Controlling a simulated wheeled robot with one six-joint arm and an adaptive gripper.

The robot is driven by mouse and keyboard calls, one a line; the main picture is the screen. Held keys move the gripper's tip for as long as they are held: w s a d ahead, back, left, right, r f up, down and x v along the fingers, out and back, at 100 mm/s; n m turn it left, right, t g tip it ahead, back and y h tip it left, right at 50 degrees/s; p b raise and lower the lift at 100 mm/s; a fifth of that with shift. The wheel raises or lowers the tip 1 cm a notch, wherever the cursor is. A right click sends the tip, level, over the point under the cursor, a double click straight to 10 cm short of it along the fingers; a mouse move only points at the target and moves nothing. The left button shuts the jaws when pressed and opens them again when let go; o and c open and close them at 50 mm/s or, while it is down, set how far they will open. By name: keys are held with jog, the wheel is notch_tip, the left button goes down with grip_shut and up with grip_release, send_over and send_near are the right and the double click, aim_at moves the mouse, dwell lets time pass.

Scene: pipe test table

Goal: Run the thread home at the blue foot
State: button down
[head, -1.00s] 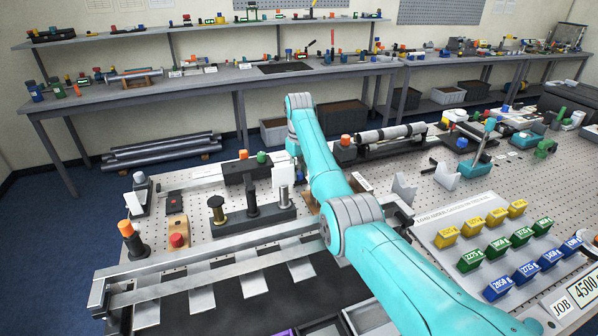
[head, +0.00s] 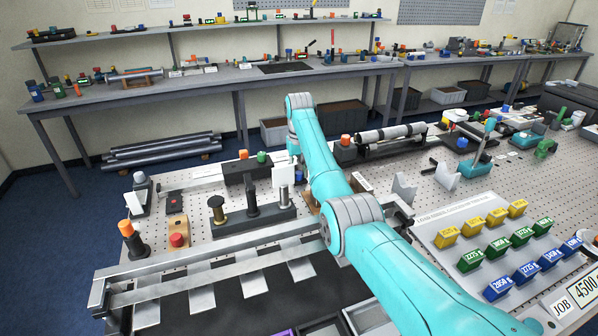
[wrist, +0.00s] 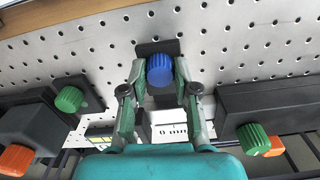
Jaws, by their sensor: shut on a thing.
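The blue foot shows in the wrist view as a ribbed blue knob (wrist: 159,71) on a dark block at the edge of the perforated plate. My gripper (wrist: 160,64) is shut on this knob, one finger on its left side and one on its right. The thread itself is hidden, so I cannot tell how far in it is.
In the wrist view a green knob (wrist: 70,99) and an orange knob (wrist: 15,159) stand left. Another green knob (wrist: 252,139) is at right on a dark block (wrist: 270,103). The perforated plate (wrist: 240,30) beyond is mostly bare. Colored weights (head: 495,260) sit right in the head view.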

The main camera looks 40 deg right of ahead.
jog(key=m, duration=0.3)
jog(key=c, duration=0.8)
grip_release()
jog(key=shift+d, duration=0.1)
notch_tip(320, 180, up, 7)
jog(key=shift+r, duration=0.2)
